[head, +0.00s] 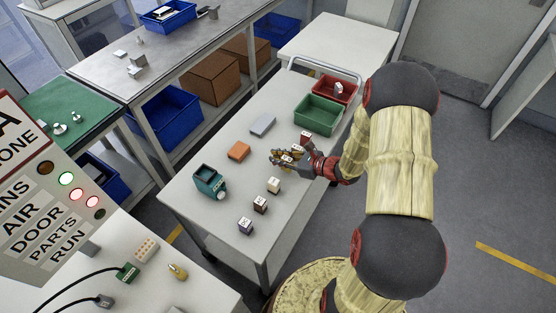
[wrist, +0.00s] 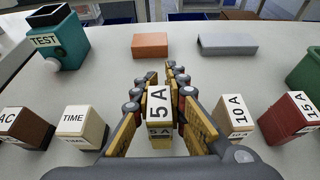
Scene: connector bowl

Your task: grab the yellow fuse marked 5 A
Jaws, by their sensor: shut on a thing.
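The fuse marked 5 A (wrist: 158,106) stands between my fingers in the wrist view, with a white label on top and a dull yellow front. My gripper (wrist: 157,92) is shut on it, one yellow-padded finger on each side. In the head view my gripper (head: 285,157) is low over the white table, in line with the row of blocks. The fingers largely hide the fuse there. I cannot tell whether the fuse touches the table.
Beside the fingers stand a cream TIME block (wrist: 87,127), a brown AC block (wrist: 25,130), a 10 A block (wrist: 236,118) and a red 15 A block (wrist: 288,118). A teal TEST device (head: 209,181), orange block (head: 239,150), grey block (head: 263,125), green bin (head: 318,114) and red bin (head: 335,90) share the table.

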